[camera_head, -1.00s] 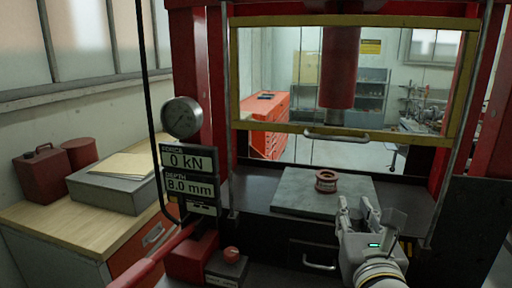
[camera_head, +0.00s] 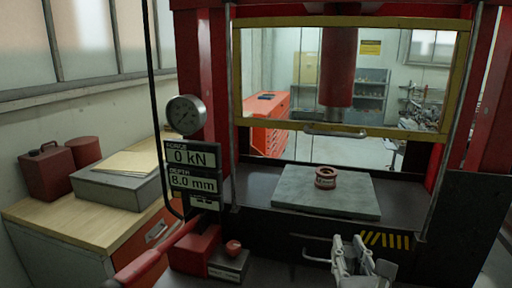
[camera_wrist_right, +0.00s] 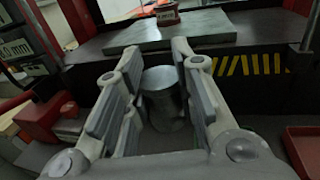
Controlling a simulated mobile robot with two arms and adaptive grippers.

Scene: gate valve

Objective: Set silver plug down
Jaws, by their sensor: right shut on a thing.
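The silver plug (camera_wrist_right: 163,97) is a grey metal cylinder between the fingers of my right gripper (camera_wrist_right: 157,62) in the right wrist view. My right gripper also shows in the head view (camera_head: 358,252), low in front of the press bed. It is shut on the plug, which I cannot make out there. The lower part of the plug is partly hidden by the gripper. My left gripper is not in view.
A red ring-shaped part (camera_head: 326,177) sits on the grey plate (camera_head: 300,200) under the red press ram (camera_head: 340,70). The yellow-framed guard (camera_head: 290,125) is above. A red tray (camera_wrist_right: 306,145) is at the right of the wrist view.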

